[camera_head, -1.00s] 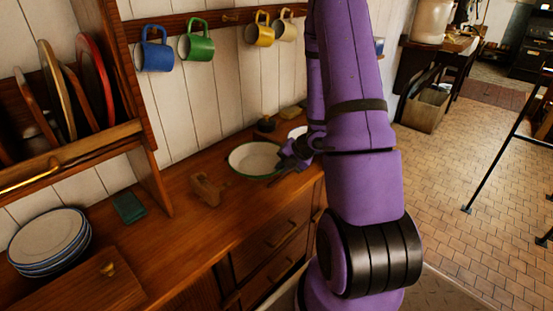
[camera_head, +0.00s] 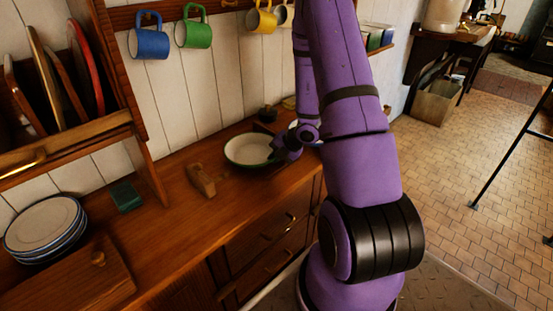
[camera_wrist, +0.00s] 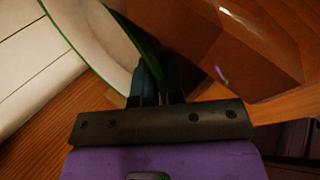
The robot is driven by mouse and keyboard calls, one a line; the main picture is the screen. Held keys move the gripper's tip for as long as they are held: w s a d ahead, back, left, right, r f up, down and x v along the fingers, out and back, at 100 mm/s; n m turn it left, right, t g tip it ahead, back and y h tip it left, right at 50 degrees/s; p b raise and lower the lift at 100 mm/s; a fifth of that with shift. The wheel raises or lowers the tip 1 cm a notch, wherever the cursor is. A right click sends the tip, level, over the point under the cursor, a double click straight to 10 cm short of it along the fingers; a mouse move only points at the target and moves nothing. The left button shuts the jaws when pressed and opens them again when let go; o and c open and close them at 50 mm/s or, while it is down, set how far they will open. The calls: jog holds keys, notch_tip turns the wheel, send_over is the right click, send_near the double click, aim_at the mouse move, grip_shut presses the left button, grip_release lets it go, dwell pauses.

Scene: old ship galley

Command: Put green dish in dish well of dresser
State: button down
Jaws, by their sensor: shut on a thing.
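The green dish (camera_head: 247,151) is a white round dish with a green rim, at the middle of the dresser top. My gripper (camera_head: 284,148) is shut on its right edge. In the wrist view my fingers (camera_wrist: 155,85) pinch the rim of the dish (camera_wrist: 95,38). Whether the dish rests on the wood or hangs just above it, I cannot tell. The wooden dresser (camera_head: 225,204) runs along the wall. Its upright rack (camera_head: 75,150) at left holds several plates on edge. I cannot make out which part is the dish well.
A wooden block (camera_head: 201,180) lies left of the dish. A small green box (camera_head: 126,196) and a plate stack (camera_head: 43,228) are farther left. Blue (camera_head: 149,40), green (camera_head: 194,30) and yellow mugs (camera_head: 261,20) hang above. Bare dresser top lies in front of the block.

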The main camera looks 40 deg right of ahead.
jog(key=shift+f, duration=0.2)
jog(key=c, duration=1.2)
grip_release()
jog(key=shift+c, duration=0.2)
